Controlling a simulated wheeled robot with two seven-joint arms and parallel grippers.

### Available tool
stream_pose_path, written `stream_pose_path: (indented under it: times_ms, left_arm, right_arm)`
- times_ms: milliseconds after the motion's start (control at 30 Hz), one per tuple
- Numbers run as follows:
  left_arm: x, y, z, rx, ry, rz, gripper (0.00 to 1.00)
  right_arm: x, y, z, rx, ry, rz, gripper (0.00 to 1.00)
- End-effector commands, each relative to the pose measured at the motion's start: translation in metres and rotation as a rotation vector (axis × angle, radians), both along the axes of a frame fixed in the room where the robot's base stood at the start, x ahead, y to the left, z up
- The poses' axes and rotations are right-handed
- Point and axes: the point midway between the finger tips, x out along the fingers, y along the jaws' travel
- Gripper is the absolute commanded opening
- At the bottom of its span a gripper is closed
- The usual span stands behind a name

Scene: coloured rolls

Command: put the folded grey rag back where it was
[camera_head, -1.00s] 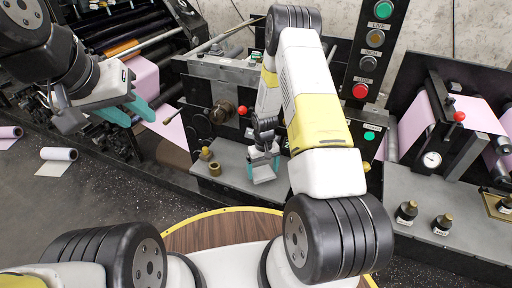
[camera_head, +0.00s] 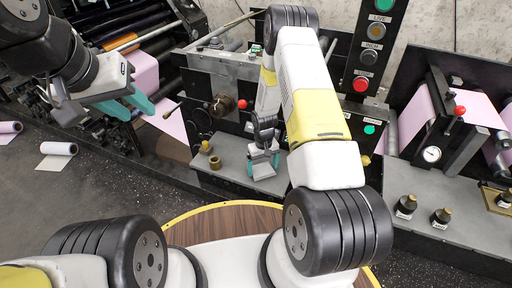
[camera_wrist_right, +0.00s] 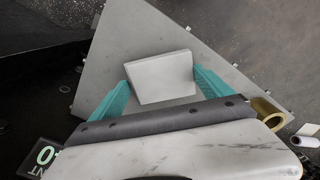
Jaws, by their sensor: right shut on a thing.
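The folded grey rag (camera_wrist_right: 162,77) is a pale, flat block between the teal fingers of my right gripper (camera_wrist_right: 162,88) in the right wrist view. My right gripper (camera_head: 263,164) is shut on it. In the head view, it is over the grey shelf (camera_head: 238,182) of the middle machine, and the rag (camera_head: 262,170) shows small between the fingers. I cannot tell whether the rag touches the shelf. My left gripper (camera_head: 130,106) is open and empty at the upper left, in front of the press with pink web.
A brass cup (camera_head: 215,162) and a brass knob-topped piece (camera_head: 206,147) stand on the shelf, left of my right gripper. A panel of buttons (camera_head: 371,45) rises behind. A roll (camera_head: 58,149) lies on the floor at left.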

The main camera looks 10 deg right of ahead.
Motion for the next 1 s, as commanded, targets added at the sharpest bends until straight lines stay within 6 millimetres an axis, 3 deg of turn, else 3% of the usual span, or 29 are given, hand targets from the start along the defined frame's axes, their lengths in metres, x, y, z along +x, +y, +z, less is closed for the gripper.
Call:
stream_pose_path:
  times_ms: [333,367,400,733,1000]
  left_arm:
    - [0.0,0.0,0.0,0.0,0.0,0.0,0.36]
    - [0.0,0.0,0.0,0.0,0.0,0.0,0.36]
    - [0.0,0.0,0.0,0.0,0.0,0.0,0.36]
    - [0.0,0.0,0.0,0.0,0.0,0.0,0.36]
    - [0.0,0.0,0.0,0.0,0.0,0.0,0.36]
  right_arm:
    - [0.0,0.0,-0.008,0.0,0.001,0.0,0.58]
    - [0.0,0.0,-0.008,0.0,0.001,0.0,0.92]
    - [0.0,0.0,-0.007,0.0,0.0,0.0,1.0]
    - [0.001,0.0,-0.001,0.0,-0.002,0.0,1.0]
    - [0.001,0.0,0.044,0.0,-0.003,0.0,1.0]
